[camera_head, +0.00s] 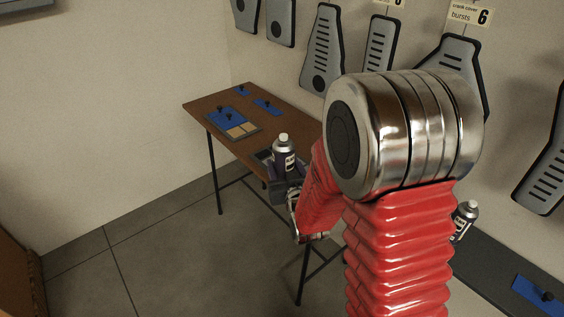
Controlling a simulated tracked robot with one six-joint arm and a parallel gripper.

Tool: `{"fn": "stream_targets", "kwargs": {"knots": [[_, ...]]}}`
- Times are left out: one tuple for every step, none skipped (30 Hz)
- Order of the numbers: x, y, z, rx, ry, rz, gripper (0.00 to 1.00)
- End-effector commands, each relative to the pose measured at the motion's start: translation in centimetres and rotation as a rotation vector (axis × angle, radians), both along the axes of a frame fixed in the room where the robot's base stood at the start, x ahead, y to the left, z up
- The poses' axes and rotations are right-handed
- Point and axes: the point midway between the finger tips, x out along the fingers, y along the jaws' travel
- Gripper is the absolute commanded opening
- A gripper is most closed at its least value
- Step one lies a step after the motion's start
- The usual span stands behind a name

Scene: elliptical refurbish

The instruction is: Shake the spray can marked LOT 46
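A spray can (284,153) with a silver top and a dark body with a white label stands upright near the front part of the brown table. The label is too small to read, so I cannot tell if it says LOT 46. My gripper (285,181) is at the can's lower part, with dark parts showing to its left and right. The can's base is hidden, and I cannot tell whether the fingers touch it or whether it rests on the table. A second spray can (464,219) stands at the right, partly hidden behind my red arm; its label is unreadable too.
The brown table (200,101) holds blue plates with black knobs (226,117) and a small dark item (263,155). A dark surface (490,265) at the right bears another blue plate (538,296). Grey covers (323,50) hang on the wall. The floor at left is clear.

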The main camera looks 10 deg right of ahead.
Motion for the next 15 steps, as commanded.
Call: {"fn": "stream_targets", "kwargs": {"knots": [[0.1, 0.0, 0.7, 0.0, -0.005, 0.0, 0.05], [0.1, 0.0, 1.1, 0.0, -0.007, 0.0, 0.05], [0.1, 0.0, 1.7, 0.0, -0.008, 0.0, 0.05], [0.1, 0.0, 2.0, 0.0, -0.007, 0.0, 0.05], [0.1, 0.0, 2.4, 0.0, -0.008, 0.0, 0.05], [0.0, 0.0, 2.9, 0.0, -0.007, 0.0, 0.05], [0.1, 0.0, 3.3, 0.0, -0.007, 0.0, 0.05], [0.1, 0.0, 3.7, 0.0, -0.008, 0.0, 0.05], [0.1, 0.0, 4.2, 0.0, -0.007, 0.0, 0.05], [0.1, 0.0, 4.6, 0.0, -0.008, 0.0, 0.05], [0.1, 0.0, 5.0, 0.0, -0.008, 0.0, 0.05], [0.1, 0.0, 5.5, 0.0, -0.008, 0.0, 0.05], [0.1, 0.0, 6.0, 0.0, -0.009, 0.0, 0.05], [0.1, 0.0, 6.3, 0.0, -0.007, 0.0, 0.05], [0.1, 0.0, 6.8, 0.0, -0.008, 0.0, 0.05]]}}
